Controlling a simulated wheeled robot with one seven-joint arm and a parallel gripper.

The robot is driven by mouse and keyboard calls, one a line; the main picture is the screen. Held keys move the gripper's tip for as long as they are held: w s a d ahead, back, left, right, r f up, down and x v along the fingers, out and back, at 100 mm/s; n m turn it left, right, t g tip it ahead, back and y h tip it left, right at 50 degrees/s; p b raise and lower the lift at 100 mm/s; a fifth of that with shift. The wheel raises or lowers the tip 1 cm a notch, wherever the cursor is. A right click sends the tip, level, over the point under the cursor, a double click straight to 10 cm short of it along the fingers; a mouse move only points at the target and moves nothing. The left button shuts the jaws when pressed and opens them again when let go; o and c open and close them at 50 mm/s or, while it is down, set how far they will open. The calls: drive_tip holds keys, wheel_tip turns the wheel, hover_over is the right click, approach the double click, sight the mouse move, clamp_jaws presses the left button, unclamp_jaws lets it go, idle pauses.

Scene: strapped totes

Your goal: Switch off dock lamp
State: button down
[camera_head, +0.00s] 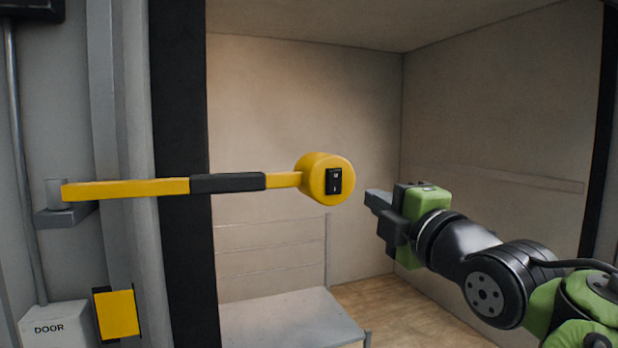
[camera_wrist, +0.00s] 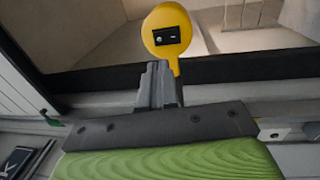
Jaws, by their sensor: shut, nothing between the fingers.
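The dock lamp (camera_head: 312,176) is a yellow round head on a yellow and black arm that reaches out from the left wall. A black rocker switch (camera_head: 334,181) sits on the head's face. In the wrist view the lamp head (camera_wrist: 184,18) is beyond my fingertips, with its switch (camera_wrist: 167,36) showing. My gripper (camera_head: 374,200) is shut and empty, to the right of the lamp head and slightly below the switch. A gap shows between them in the head view. In the wrist view the shut fingers (camera_wrist: 157,72) overlap the lower part of the lamp head.
The lamp arm hangs from a grey bracket (camera_head: 66,215) on the left. A black door edge (camera_head: 180,260) stands behind it. A grey platform (camera_head: 290,318) lies below, inside the trailer. A box marked DOOR (camera_head: 58,326) is at lower left. Space around the lamp head is clear.

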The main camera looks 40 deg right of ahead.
sight(338, 176)
drive_tip(key=p+x, duration=0.3)
drive_tip(key=x, duration=0.7)
drive_tip(key=shift+w+d+r, duration=0.15)
drive_tip(key=shift+w+d, duration=0.1)
drive_tip(key=shift+w, duration=0.2)
drive_tip(key=shift+w, duration=0.1)
